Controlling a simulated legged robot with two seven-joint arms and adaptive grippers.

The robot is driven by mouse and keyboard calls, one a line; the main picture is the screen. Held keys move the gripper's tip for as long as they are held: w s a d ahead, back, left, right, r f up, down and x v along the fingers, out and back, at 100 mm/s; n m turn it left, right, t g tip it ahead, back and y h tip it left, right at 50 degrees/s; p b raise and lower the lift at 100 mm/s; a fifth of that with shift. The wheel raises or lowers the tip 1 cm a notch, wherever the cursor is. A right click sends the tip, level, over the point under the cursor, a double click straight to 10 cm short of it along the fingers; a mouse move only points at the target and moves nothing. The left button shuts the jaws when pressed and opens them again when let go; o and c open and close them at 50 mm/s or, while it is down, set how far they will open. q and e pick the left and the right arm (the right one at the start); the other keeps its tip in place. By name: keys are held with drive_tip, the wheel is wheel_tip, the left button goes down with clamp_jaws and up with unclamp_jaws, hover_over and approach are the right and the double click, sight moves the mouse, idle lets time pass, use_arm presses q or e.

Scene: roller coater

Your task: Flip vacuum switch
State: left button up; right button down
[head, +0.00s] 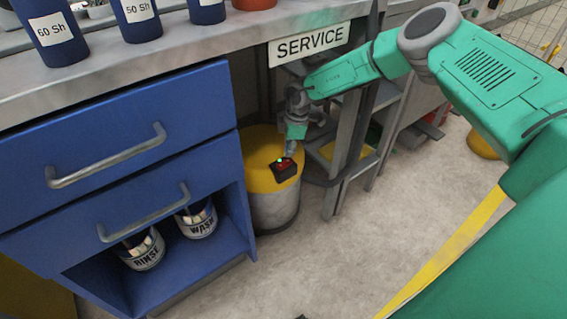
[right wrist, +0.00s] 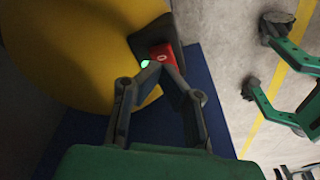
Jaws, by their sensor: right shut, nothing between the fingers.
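The vacuum (head: 272,206) is a drum with a grey body and yellow top, standing on the floor beside the blue cabinet. Its switch (head: 287,168) is a small black box with a red part and a lit green light on the yellow lid. In the right wrist view the red switch (right wrist: 163,54) shows a white mark, with the green light beside it. My right gripper (head: 289,154) is shut and empty, its fingertips right at the switch; whether they touch it I cannot tell. The right wrist view shows the closed fingertips (right wrist: 156,70) partly covering the switch. My left gripper is not in view.
The blue cabinet (head: 120,120) with drawers stands left of the vacuum, holding RINSE (head: 146,254) and WASH (head: 199,222) containers below. Grey shelving (head: 346,150) stands right of the vacuum. Open floor lies in front.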

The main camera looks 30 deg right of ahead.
sight(289, 160)
idle(0.6)
drive_tip(key=shift+f+b, duration=0.9)
drive_tip(key=shift+f, duration=0.5)
idle(0.4)
drive_tip(key=shift+r, duration=0.1)
wheel_tip(289, 160, up, 7)
drive_tip(key=p, duration=0.6)
idle(0.3)
